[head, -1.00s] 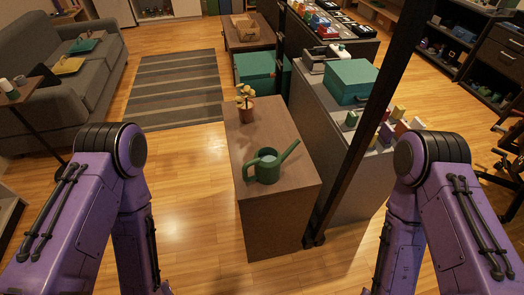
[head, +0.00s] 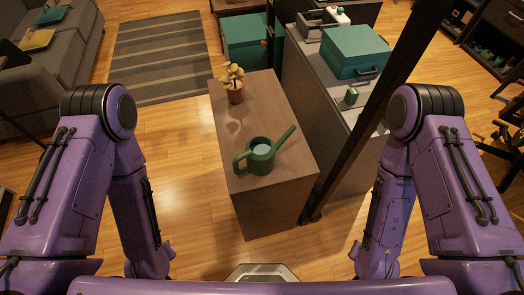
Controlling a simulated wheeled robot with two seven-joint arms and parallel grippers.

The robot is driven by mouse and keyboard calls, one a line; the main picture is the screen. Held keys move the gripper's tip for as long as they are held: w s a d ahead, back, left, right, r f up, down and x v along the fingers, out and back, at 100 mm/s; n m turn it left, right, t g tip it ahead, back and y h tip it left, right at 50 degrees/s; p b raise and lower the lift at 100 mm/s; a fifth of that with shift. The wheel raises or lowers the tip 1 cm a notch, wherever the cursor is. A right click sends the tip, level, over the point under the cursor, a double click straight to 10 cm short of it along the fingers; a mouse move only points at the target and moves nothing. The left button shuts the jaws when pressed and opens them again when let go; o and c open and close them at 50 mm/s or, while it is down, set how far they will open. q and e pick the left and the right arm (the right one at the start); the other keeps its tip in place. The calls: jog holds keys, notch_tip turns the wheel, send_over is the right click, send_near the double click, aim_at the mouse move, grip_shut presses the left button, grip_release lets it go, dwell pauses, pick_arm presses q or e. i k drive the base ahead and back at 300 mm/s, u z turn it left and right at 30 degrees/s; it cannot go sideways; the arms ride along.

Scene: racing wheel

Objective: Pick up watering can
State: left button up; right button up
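A green watering can (head: 261,156) stands upright on a narrow brown wooden cabinet (head: 290,150). Its spout points to the upper right and its loop handle is on the left. Its top is open and looks pale inside. My two purple arms show at the left and right of the head view, bent downward. Both grippers are out of the frame, so their state is hidden. No part of my arms touches the can.
A potted plant (head: 234,84) stands on the cabinet behind the can. A dark post (head: 362,125) rises right of the cabinet. A grey counter (head: 318,90) beyond it holds a teal box (head: 356,54). Wooden floor (head: 190,190) is clear left of the cabinet.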

aim_at(260, 151)
jog(key=u, duration=1.85)
jog(key=k, duration=1.2)
jog(key=z, duration=1.3)
jog(key=i, duration=0.5)
